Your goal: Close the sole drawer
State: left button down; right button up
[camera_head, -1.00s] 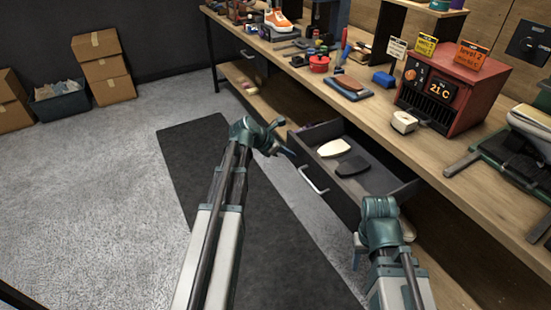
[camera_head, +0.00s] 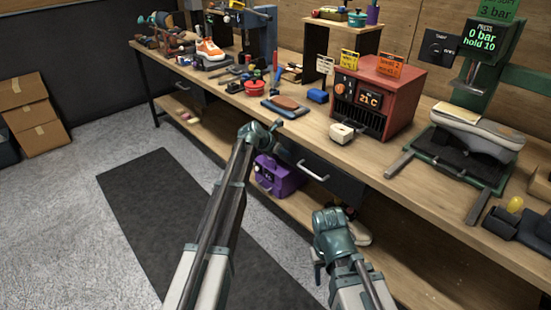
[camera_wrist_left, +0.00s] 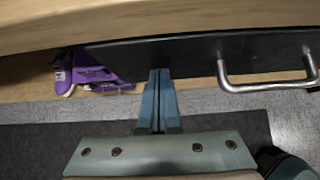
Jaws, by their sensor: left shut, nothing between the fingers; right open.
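The sole drawer's dark front (camera_head: 335,181) sits under the bench top, with its inside and soles hidden. Its metal handle (camera_head: 312,171) shows; in the left wrist view the drawer front (camera_wrist_left: 200,52) and handle (camera_wrist_left: 265,84) fill the upper part. My left gripper (camera_head: 277,126) is shut and empty, left of the handle. In the wrist view its fingertips (camera_wrist_left: 158,74) reach the panel's lower edge; I cannot tell if they touch. My right gripper (camera_head: 317,268) is low in front of the bench, its fingers mostly hidden.
A dark mat (camera_head: 140,205) lies on open floor.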

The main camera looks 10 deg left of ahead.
pick_arm(q)
jog(key=shift+w+d, duration=0.45)
jog(key=shift+w, duration=0.15)
jog(key=shift+w+r, duration=0.1)
jog(key=s+a+r+p, duration=0.7)
jog(key=s, duration=0.2)
jog(key=shift+s, duration=0.15)
